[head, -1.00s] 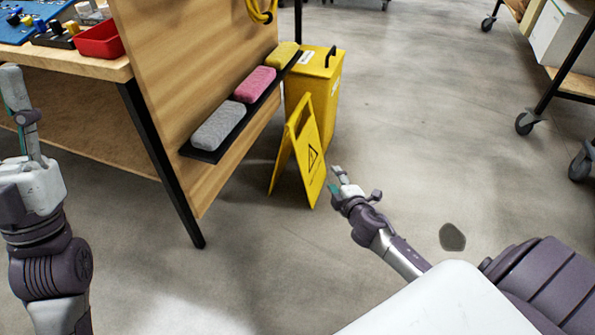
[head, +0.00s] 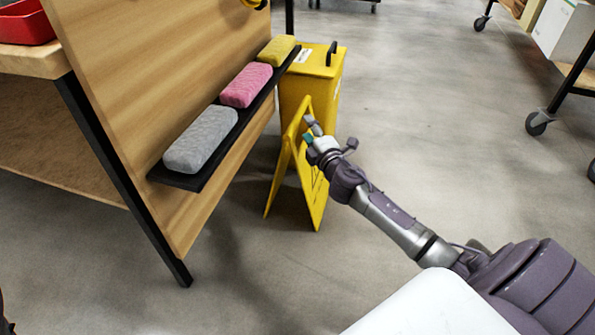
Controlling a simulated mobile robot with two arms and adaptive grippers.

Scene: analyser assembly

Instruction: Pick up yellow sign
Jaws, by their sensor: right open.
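The yellow sign (head: 316,205) stands on the floor as a folded A-frame in the middle of the head view, beside the shelf end of the workbench. My right gripper (head: 309,128) is open at the sign's upper part, in front of its top edge and partly covering its face. I cannot tell whether the fingers touch the sign. Of my left arm only a sliver shows at the lower left edge; its gripper is out of view.
A yellow bin (head: 318,82) stands just behind the sign. A black shelf (head: 203,178) with grey, pink and yellow sponges (head: 201,139) juts from the wooden panel (head: 150,70) at left. A wheeled cart (head: 565,90) is at the upper right. The floor between is free.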

